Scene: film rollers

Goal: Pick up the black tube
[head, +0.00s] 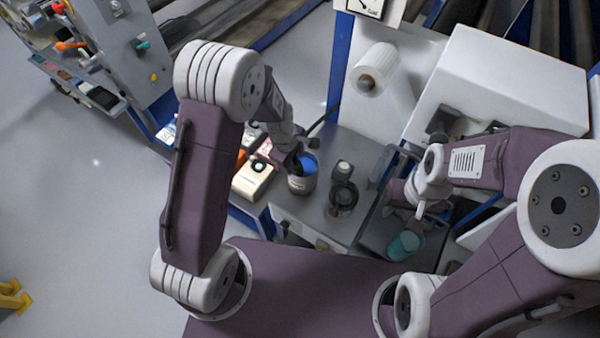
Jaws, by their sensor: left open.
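A short dark round item (343,197) that looks like the black tube stands on the grey bench top, with a ring-like opening facing up. My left gripper (305,150) is open, above and left of it, close over a grey can with a blue top (302,180). I cannot tell whether the gripper touches the can. My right gripper (420,208) hangs to the right of the dark item, over a darker recess in the bench. Its fingers are too small and partly hidden to tell whether they are open.
A small dark cylinder with a light top (343,169) stands just behind the dark item. A teal cup (405,244) is in the recess. A cream box (253,178) lies left of the can. A white roll (376,66) and a large white housing (512,75) stand behind.

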